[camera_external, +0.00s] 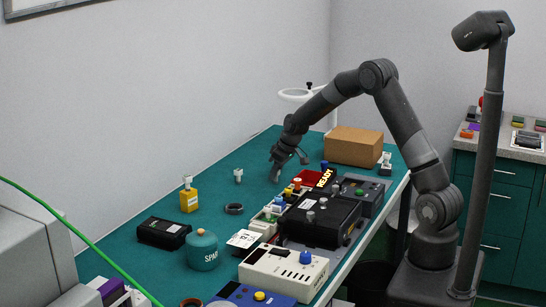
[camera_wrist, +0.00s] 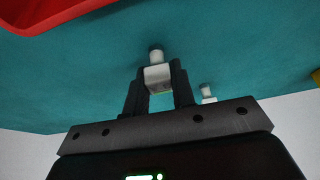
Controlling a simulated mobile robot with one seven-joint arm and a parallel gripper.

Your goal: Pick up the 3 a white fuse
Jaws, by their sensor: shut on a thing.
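My gripper (camera_wrist: 157,82) is shut on a small white fuse (camera_wrist: 157,75), which sits between its two dark fingers in the wrist view. The fuse has a white blocky body and a narrower stem with a dark end. In the external view my gripper (camera_external: 289,160) is at the far part of the green table, and the held fuse is too small or hidden to make out there. A second small white piece (camera_external: 238,175) stands on the table to the left of my gripper. A similar white piece (camera_wrist: 208,93) shows beyond the right finger in the wrist view.
A red tray (camera_wrist: 40,12) is at the wrist view's upper left. A cardboard box (camera_external: 353,146) stands right of my gripper. Black devices (camera_external: 320,218) crowd the right edge. Table around my gripper's left is mostly clear.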

